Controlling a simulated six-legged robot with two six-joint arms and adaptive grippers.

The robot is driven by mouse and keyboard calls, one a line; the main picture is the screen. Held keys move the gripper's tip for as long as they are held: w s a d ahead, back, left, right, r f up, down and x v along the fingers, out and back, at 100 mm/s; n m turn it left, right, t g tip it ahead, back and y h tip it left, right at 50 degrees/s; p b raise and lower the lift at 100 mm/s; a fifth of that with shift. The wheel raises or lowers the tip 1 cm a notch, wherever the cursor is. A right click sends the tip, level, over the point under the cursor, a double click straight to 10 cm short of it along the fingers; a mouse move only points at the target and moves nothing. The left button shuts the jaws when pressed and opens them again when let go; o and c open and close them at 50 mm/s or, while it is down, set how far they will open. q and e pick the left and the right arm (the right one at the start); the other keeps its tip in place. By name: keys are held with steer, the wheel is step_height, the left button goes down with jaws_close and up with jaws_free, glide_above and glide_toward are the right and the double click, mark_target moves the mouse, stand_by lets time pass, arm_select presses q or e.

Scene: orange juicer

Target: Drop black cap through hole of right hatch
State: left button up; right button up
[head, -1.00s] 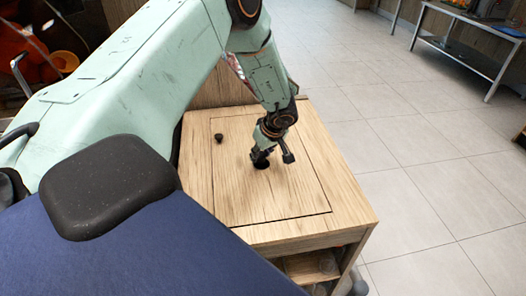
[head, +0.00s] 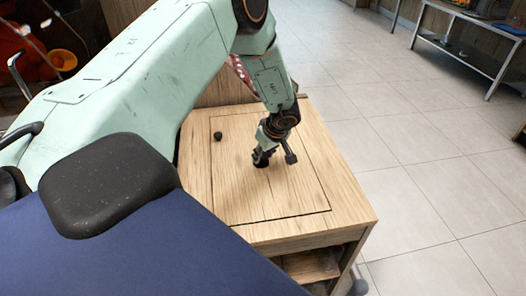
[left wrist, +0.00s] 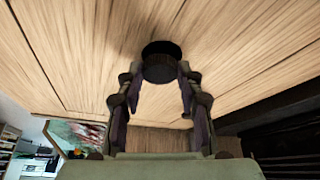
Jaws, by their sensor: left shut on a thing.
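In the left wrist view the fingers (left wrist: 160,85) are shut on the black cap (left wrist: 160,70), a short dark cylinder with a ribbed side. A flat black ellipse shows at the cap's far end, close to the wood. I cannot tell whether it is the cap's end face or the hole. In the head view the cap is a dark patch at the fingertips, mostly hidden by them. My right gripper is not in view.
Tiled floor (head: 430,180) lies clear to the right. A metal table (head: 460,60) stands at the back right.

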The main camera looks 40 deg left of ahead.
arm_select(q)
steer(key=shift+s, duration=0.1)
stand_by(0.4)
steer(key=shift+a+p, duration=0.1)
steer(key=shift+p, duration=0.2)
steer(key=o, duration=0.7)
steer(key=shift+o, duration=0.2)
steer(key=o, duration=0.3)
stand_by(0.3)
